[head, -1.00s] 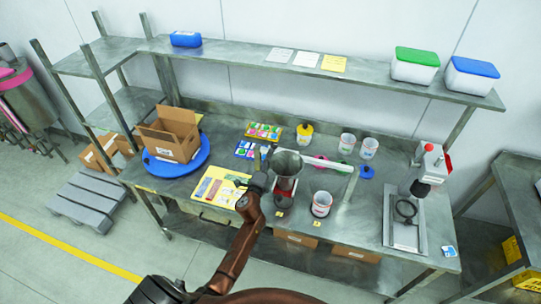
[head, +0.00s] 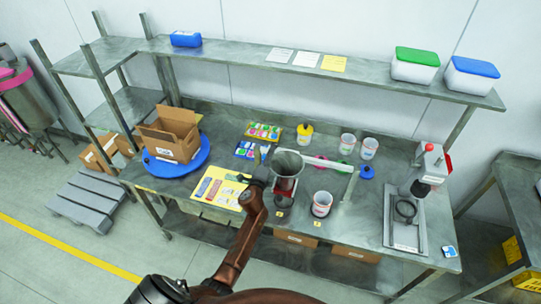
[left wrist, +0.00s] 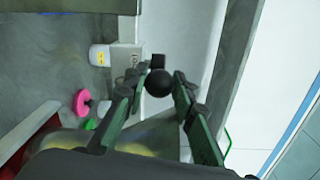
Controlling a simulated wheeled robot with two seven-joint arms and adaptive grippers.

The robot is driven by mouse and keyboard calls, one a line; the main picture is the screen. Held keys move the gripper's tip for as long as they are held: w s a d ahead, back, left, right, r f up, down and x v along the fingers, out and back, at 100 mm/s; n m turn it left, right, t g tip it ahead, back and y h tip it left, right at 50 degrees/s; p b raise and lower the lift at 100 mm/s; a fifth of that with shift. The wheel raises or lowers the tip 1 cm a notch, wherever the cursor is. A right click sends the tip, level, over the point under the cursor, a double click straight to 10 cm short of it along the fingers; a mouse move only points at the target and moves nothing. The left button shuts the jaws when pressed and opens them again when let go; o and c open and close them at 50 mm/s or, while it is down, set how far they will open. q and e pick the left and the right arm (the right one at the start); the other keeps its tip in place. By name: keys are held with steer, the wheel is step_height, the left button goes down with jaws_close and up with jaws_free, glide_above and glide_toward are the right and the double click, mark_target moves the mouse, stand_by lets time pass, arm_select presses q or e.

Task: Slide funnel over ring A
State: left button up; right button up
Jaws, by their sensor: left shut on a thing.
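A grey metal funnel (head: 287,162) is at the middle of the bench, mouth up, above a red part (head: 285,183) and a dark container (head: 283,200). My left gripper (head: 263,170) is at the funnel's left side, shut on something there. In the left wrist view a black ball knob (left wrist: 158,83) shows between the fingers, with blurred metal that looks like the funnel (left wrist: 150,138) below. I cannot make out ring A; the funnel and red part hide what is beneath. My right gripper is not in view.
A white bar (head: 328,164) runs right from the funnel to a post. A white tub (head: 321,204) stands front right. Two pails (head: 358,147), a yellow-lidded jar (head: 305,134) and a yellow mat (head: 219,190) are nearby. A test stand (head: 408,210) is at right.

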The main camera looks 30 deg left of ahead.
arm_select(q)
steer(key=shift+f, duration=0.15)
jaws_close()
steer(key=shift+d, duration=0.1)
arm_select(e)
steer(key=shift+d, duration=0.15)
